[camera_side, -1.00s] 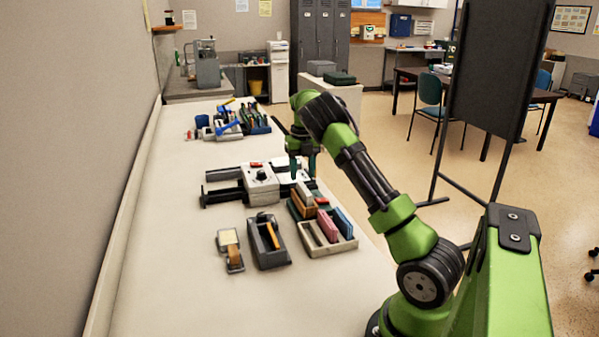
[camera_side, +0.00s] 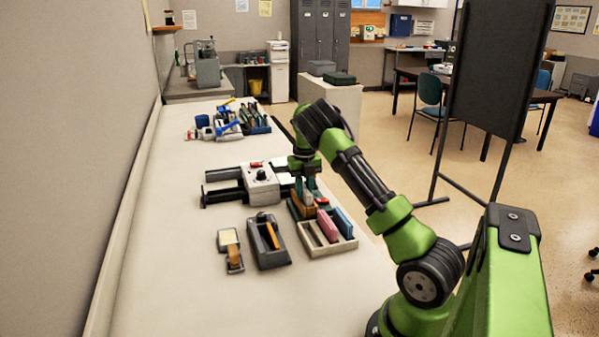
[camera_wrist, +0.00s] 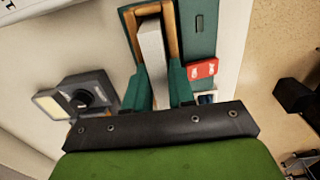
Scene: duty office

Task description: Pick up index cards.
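A pale stack of index cards (camera_wrist: 152,50) stands on edge in an orange-brown wooden holder (camera_wrist: 173,30) in the wrist view. The same holder shows in the side view (camera_side: 303,210), with the cards largely hidden there. My gripper (camera_wrist: 161,86) is over the stack, with one green finger on each side of its near end. The fingers are apart, and I cannot tell whether they touch the cards. In the side view my gripper (camera_side: 306,186) points down at the holder.
A red block (camera_wrist: 202,70) lies right of the holder. A pale tray with pink and blue pieces (camera_side: 318,250) and a dark grey tray (camera_side: 271,262) stand nearer the side camera. A grey machine with a knob (camera_side: 261,184) is just left.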

